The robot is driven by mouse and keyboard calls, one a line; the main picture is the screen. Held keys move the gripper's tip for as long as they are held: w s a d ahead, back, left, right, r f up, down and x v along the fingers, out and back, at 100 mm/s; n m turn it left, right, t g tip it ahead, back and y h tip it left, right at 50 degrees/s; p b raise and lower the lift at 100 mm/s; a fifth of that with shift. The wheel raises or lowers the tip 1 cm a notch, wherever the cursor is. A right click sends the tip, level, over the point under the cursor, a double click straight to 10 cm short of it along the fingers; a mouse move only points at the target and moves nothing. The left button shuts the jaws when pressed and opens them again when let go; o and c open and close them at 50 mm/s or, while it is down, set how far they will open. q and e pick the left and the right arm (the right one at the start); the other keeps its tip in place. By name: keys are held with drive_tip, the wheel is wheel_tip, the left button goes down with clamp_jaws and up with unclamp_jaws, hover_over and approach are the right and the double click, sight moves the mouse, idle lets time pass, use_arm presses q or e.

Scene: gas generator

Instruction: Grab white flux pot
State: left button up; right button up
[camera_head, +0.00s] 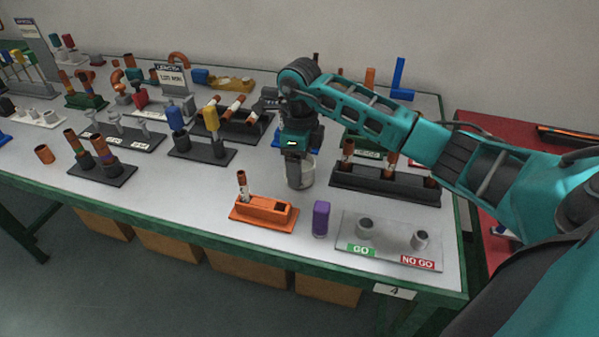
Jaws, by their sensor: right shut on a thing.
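The white flux pot (308,174) stands near the middle right of the grey table (200,205), partly hidden behind my right gripper. It looks pale and round, like a small cup. My right gripper (294,180) points straight down at the pot and is shut on it, with the fingers at its near left side. The fingertips are hard to make out, and I cannot tell whether the pot touches the table or is slightly raised. My left gripper is not in view.
An orange block (264,213) with a copper tube and a purple block (321,218) stand in front of the pot. A GO/NO GO plate (390,240) lies at the front right. A dark rack (385,185) is close on the right. Bare table lies left of the orange block.

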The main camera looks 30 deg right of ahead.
drive_tip(key=c, duration=0.5)
drive_tip(key=shift+r, duration=0.15)
